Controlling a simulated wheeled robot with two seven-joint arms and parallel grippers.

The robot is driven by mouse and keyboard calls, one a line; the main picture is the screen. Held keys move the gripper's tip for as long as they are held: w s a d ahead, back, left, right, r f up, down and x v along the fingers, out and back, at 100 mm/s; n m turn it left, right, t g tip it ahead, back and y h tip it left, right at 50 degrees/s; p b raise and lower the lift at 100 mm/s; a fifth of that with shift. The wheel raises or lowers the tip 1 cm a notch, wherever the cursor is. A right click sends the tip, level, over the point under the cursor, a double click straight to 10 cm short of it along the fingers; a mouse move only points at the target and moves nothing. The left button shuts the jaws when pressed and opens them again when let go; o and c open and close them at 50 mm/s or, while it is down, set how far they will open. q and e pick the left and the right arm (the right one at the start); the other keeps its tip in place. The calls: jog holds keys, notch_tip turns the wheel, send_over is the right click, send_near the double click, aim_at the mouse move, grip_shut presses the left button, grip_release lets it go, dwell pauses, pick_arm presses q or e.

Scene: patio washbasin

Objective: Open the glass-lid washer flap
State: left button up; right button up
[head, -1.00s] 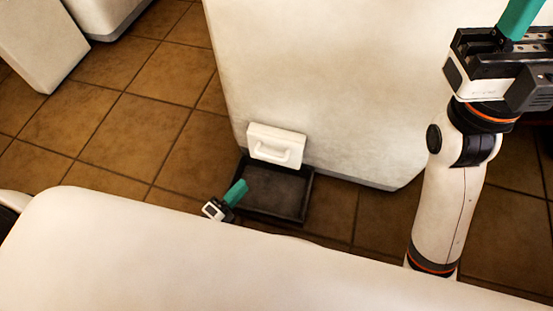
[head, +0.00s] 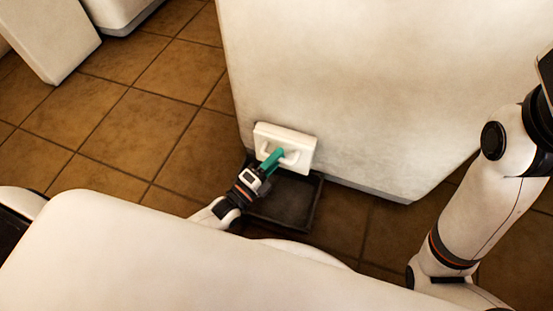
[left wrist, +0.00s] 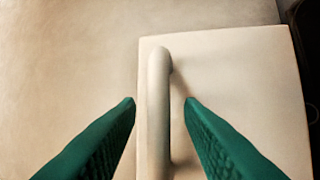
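The white flap (head: 300,141) with its handle (head: 291,158) is low on the front of a white cabinet, above a dark tray. In the head view my left gripper (head: 273,158) is in front of the handle and covers part of it. In the left wrist view the flap (left wrist: 240,95) fills the right half. Its bar handle (left wrist: 159,100) stands between the green fingers of my left gripper (left wrist: 159,102), which is open, with a gap on both sides. No glass shows on the flap. My right gripper is outside the views; only its arm shows at the right.
The white cabinet (head: 370,80) rises behind the flap. A dark shallow tray (head: 318,205) lies on the floor below it. Brown floor tiles (head: 130,135) at the left are clear. Other white units (head: 45,40) stand at the far left.

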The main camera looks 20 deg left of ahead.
pick_arm(q)
jog(key=shift+w+d, duration=0.15)
jog(key=shift+w, duration=0.1)
grip_shut()
